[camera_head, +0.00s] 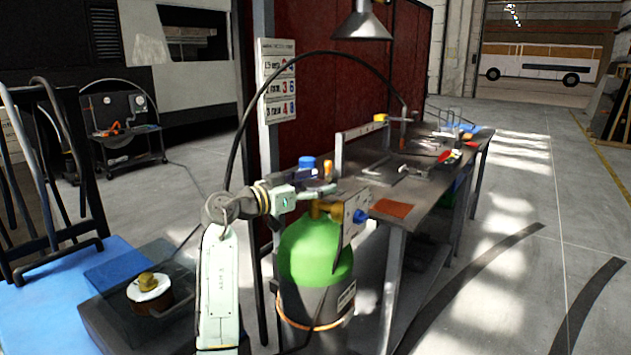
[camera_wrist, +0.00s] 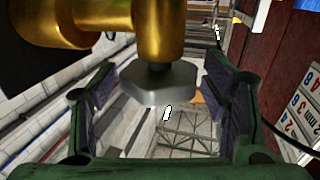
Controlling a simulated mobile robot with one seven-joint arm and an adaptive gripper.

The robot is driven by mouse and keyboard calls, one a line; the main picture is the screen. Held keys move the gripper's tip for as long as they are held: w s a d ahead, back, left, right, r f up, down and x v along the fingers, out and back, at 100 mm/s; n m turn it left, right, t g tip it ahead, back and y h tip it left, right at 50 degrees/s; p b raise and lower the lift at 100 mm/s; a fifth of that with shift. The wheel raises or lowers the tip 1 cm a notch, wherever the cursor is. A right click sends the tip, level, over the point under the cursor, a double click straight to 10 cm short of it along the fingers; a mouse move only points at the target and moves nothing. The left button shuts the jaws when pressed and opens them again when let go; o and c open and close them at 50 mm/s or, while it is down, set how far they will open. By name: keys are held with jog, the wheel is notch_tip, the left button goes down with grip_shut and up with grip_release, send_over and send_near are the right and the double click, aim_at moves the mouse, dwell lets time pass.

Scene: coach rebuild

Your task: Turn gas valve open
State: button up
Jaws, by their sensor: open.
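The gas cylinder (camera_head: 315,250) stands upright at the near end of the workbench, with a green shoulder and a dark body. Its brass valve (camera_head: 320,208) is on top, partly hidden by my arm in the head view. In the wrist view the brass valve body (camera_wrist: 160,30) fills the top, with a grey faceted knob (camera_wrist: 158,84) below it. My gripper (camera_wrist: 158,100) is open, one finger on each side of the knob, with visible gaps. Its fingers cannot be made out clearly in the head view. Whether the knob has turned cannot be told.
The workbench (camera_head: 395,209) with scattered tools stands behind and right of the cylinder. A dark hose (camera_head: 300,66) arches over the cylinder. A numbered sign (camera_head: 278,80) hangs on a post. A blue trolley (camera_head: 40,280) stands left. Open floor lies at right.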

jog(key=shift+c, duration=0.5)
jog(key=c, duration=1.1)
